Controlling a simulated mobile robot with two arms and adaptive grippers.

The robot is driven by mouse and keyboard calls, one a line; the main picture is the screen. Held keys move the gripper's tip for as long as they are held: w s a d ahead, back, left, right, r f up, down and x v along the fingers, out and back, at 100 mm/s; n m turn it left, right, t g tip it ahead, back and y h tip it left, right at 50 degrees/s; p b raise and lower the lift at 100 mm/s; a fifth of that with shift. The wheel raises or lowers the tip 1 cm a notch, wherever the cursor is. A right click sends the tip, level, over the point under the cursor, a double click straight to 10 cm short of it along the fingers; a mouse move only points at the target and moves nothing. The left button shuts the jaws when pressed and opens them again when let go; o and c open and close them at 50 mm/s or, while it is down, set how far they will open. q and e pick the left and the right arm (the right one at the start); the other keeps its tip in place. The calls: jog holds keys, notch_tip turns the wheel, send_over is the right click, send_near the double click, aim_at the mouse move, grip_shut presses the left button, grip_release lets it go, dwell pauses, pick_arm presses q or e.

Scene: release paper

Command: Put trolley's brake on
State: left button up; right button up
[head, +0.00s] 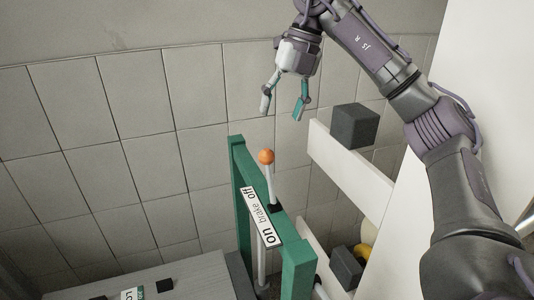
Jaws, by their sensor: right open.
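The brake lever is a thin grey stick with an orange ball knob (266,157). It rises from the top of a green frame (298,258), in the middle of the head view. A white label (262,217) beside it reads "off", "brake" and "on", with "off" at the far end and "on" at the near end. The lever leans toward the "off" end. My right gripper (282,110) is open and empty, above and beyond the orange knob, apart from it. My left gripper is not in view.
White shelf boards (345,165) stand right of the frame, with a dark cube (354,126) on the upper one and another dark block (345,268) below. A yellow object (364,252) is partly hidden there. A grey surface (190,275) lies at lower left. A tiled wall (120,150) is behind.

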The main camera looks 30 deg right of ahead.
aim_at(269, 150)
jog(key=x, duration=0.6)
jog(key=shift+s+a+r+b, duration=0.1)
jog(key=shift+s+a+b, duration=0.1)
jog(key=shift+s+b, duration=0.15)
jog(key=f, duration=0.1)
jog(key=w+f, duration=0.1)
jog(key=f, duration=0.1)
jog(key=shift+a, duration=0.15)
jog(key=shift+p+x, duration=0.5)
jog(key=shift+x, duration=0.55)
jog(key=shift+s+a+f, duration=0.1)
jog(key=shift+a+f, duration=0.05)
jog(key=shift+f, duration=0.1)
jog(key=shift+a+f, duration=0.1)
jog(key=shift+f, duration=0.2)
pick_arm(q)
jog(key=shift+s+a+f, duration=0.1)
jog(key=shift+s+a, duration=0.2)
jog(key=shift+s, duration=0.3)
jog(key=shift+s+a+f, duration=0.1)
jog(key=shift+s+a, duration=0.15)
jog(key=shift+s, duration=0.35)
pick_arm(e)
grip_shut()
